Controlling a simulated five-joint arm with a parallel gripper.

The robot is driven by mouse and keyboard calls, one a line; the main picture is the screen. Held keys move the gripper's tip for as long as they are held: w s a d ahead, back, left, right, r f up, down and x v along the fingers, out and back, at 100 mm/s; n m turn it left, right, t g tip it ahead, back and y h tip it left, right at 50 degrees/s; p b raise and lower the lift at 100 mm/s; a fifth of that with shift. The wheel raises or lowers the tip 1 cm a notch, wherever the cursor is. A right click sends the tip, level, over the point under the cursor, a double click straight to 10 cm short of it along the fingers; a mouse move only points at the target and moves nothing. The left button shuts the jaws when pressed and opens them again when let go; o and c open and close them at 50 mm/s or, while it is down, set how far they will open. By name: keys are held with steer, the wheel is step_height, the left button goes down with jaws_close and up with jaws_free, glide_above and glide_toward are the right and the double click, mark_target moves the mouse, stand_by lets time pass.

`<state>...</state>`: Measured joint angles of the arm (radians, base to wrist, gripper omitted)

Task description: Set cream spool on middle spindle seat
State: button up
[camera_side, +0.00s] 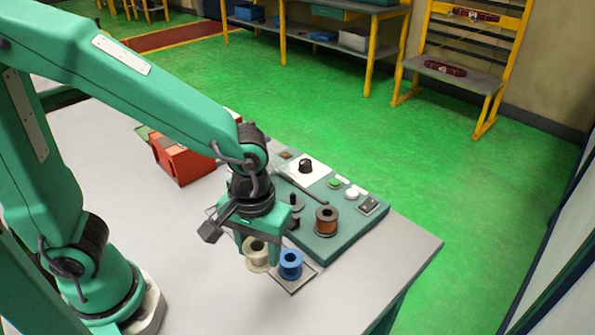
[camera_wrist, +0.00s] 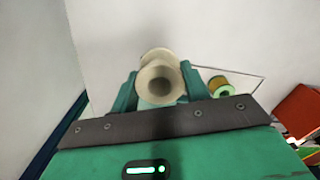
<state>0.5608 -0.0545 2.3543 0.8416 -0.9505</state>
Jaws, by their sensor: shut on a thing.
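The cream spool (camera_side: 257,255) is between the two fingers of my gripper (camera_side: 257,244), which is shut on it. In the wrist view the cream spool (camera_wrist: 160,80) sits end-on between the green fingers, its bore facing the camera. I cannot tell whether its lower end touches the tray (camera_side: 291,287) or hangs just above it. The teal winding base (camera_side: 325,247) stands behind and to the right of my gripper. A grey spindle seat (camera_side: 296,202) shows on it, partly behind my wrist. A copper-wound spool (camera_side: 326,220) stands on the base's near right part.
A blue spool (camera_side: 291,263) stands on the tray close to the right of my gripper. The base also carries a black knob (camera_side: 306,167) and buttons. A red bin (camera_side: 183,160) is at the back left. A yellowish spool (camera_wrist: 218,86) shows in the wrist view.

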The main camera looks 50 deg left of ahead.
steer(key=shift+w, duration=0.15)
steer(key=w+a+n, duration=0.2)
steer(key=w+a, duration=0.2)
steer(key=w, duration=0.2)
steer(key=w+a+n, duration=0.2)
steer(key=w+a, duration=0.2)
steer(key=w, duration=0.3)
steer(key=w+a+r+n, duration=0.1)
steer(key=w+a+n, duration=0.1)
steer(key=w+a, duration=0.3)
steer(key=shift+w+a+r, duration=0.1)
steer(key=shift+w, duration=0.95)
steer(key=shift+f, duration=0.2)
steer(key=shift+f, duration=1.8)
steer(key=shift+f, duration=2.3)
